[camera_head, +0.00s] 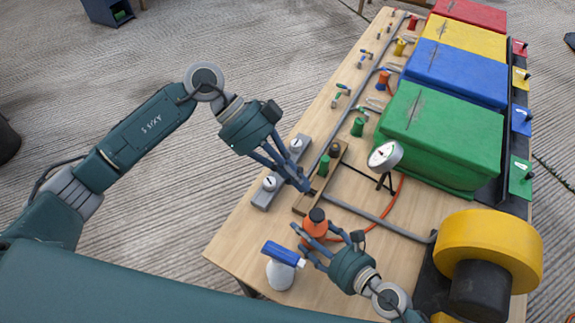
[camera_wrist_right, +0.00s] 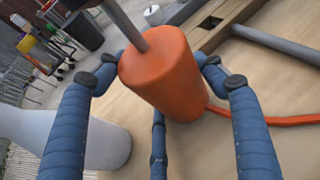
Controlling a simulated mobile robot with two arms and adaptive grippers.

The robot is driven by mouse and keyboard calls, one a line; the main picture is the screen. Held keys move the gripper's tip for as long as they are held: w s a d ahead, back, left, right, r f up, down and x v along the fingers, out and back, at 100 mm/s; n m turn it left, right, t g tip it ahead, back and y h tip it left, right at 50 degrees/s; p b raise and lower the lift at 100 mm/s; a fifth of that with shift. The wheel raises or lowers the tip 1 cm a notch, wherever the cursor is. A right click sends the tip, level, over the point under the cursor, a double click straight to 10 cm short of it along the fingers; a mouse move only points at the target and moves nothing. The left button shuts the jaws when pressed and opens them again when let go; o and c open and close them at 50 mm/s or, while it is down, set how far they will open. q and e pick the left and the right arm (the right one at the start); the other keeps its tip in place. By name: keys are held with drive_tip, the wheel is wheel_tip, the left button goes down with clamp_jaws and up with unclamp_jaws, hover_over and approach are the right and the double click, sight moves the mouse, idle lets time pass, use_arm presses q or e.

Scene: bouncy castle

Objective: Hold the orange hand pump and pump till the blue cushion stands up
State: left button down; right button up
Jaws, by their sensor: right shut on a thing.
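The orange hand pump (camera_head: 316,222) stands upright near the table's front edge, with a dark top in the head view. My right gripper (camera_head: 321,238) is shut around its body. In the right wrist view, the orange pump (camera_wrist_right: 163,80) sits between the blue fingers, with a grey rod rising from it. An orange hose runs from its base. The blue cushion (camera_head: 456,73) is a box-like block between the yellow and green ones. My left gripper (camera_head: 306,187) points down at the wooden tray beyond the pump; its fingertips are close together, but their closure is unclear.
A wooden tray (camera_head: 301,207) holds a green knob piece. A gauge (camera_head: 384,156) stands before the green cushion (camera_head: 442,133). A white bottle with a blue top (camera_head: 281,270) is left of the pump. A yellow roll (camera_head: 487,249) fills the right corner.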

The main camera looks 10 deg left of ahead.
sight(323, 215)
use_arm(q)
drive_tip(key=shift+s+d+f, duration=0.1)
drive_tip(key=shift+d+f, duration=0.35)
drive_tip(key=shift+f, duration=0.65)
drive_tip(key=shift+s+d+f, duration=0.15)
drive_tip(key=shift+d+f, duration=0.35)
drive_tip(key=shift+f, duration=0.55)
drive_tip(key=shift+s+d+f, duration=0.1)
drive_tip(key=shift+d+f, duration=0.35)
drive_tip(key=shift+f, duration=0.65)
